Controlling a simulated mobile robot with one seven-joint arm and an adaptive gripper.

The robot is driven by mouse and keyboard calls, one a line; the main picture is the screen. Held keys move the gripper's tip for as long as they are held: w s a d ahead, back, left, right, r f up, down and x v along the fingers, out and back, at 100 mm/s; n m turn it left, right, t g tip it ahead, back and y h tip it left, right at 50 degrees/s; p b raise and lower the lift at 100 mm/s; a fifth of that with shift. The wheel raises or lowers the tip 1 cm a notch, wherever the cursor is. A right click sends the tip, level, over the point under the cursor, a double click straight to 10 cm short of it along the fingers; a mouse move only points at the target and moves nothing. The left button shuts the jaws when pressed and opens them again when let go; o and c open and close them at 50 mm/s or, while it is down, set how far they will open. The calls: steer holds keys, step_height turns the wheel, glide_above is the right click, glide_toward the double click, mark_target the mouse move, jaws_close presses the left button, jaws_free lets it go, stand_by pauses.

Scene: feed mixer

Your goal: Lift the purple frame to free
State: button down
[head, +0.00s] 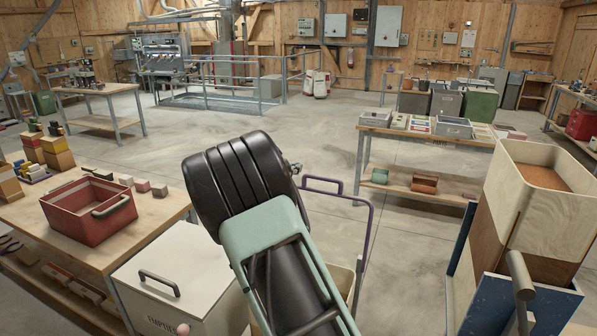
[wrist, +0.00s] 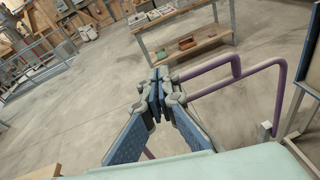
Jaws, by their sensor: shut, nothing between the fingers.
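The purple frame (head: 371,235) is a bent tube standing upright beyond my arm in the head view, with a smaller raised loop (head: 322,181) at its top left. In the wrist view the purple frame (wrist: 279,95) shows as two bent tubes running right from behind my gripper (wrist: 158,90). My gripper is shut and empty, its fingertips together close to the left part of the tubes. I cannot tell whether it touches them. In the head view my arm hides most of the gripper and the frame's lower left part.
A white lidded box (head: 180,275) and a table with a red crate (head: 88,212) stand left. A tall wooden bin (head: 545,205) with blue panels stands right. A table with grey trays (head: 455,127) is behind. Open concrete floor lies between.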

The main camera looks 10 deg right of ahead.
steer(key=s+a+r, duration=0.2)
steer(key=a+r, duration=0.1)
steer(key=r, duration=0.4)
steer(key=shift+r+b, duration=0.3)
steer(key=shift+r, duration=0.1)
steer(key=shift+s, duration=0.1)
